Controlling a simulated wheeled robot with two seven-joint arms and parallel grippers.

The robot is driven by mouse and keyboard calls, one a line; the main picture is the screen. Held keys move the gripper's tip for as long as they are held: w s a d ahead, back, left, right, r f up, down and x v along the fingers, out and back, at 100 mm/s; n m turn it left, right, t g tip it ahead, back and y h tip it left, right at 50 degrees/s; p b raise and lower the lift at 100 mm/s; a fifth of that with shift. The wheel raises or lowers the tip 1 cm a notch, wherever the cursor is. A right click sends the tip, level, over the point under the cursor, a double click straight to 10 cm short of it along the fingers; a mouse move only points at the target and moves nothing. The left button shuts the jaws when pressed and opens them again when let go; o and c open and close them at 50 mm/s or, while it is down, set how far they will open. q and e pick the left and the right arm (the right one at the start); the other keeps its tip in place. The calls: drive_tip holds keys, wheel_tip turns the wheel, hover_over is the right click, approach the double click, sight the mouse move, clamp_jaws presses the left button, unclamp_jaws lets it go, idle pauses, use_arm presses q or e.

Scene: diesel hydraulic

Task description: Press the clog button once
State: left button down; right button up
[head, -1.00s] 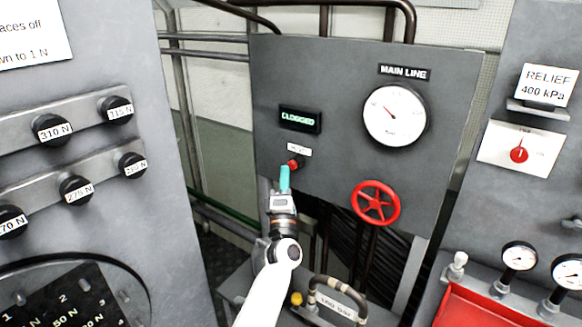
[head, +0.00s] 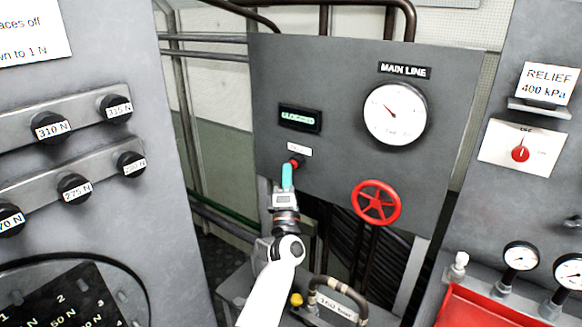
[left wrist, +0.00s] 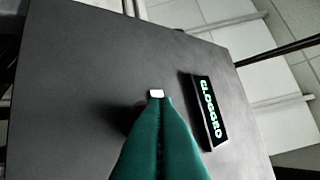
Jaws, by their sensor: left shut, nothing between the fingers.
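The red clog button (head: 297,160) sits on the grey panel (head: 340,75), under a small white label (head: 299,149). Above it the display (head: 300,119) shows "CLOGGED" in green letters; it also shows in the left wrist view (left wrist: 209,112). My left gripper (head: 288,168) is shut and empty, its teal fingers pointing up at the button and covering part of it. I cannot tell whether the tips touch the button. My right gripper is not in view.
A red valve wheel (head: 376,202) and the main line gauge (head: 395,114) are on the same panel, to the right. A handle (head: 338,297) and a yellow knob (head: 296,299) are below. A panel with black knobs (head: 75,188) stands at left.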

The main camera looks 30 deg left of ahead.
use_arm(q)
drive_tip(key=shift+w, duration=0.3)
drive_tip(key=shift+s+r, duration=0.1)
drive_tip(key=shift+s, duration=0.1)
idle(0.4)
drive_tip(key=shift+s+p, duration=0.3)
drive_tip(key=shift+s, duration=0.5)
drive_tip(key=shift+s, duration=0.1)
drive_tip(key=shift+s+a+p, duration=0.15)
drive_tip(key=shift+s+p, duration=0.35)
drive_tip(key=shift+s, duration=0.7)
drive_tip(key=shift+s+a+p, duration=0.1)
drive_tip(key=shift+s+p, duration=0.4)
drive_tip(key=shift+s, duration=0.7)
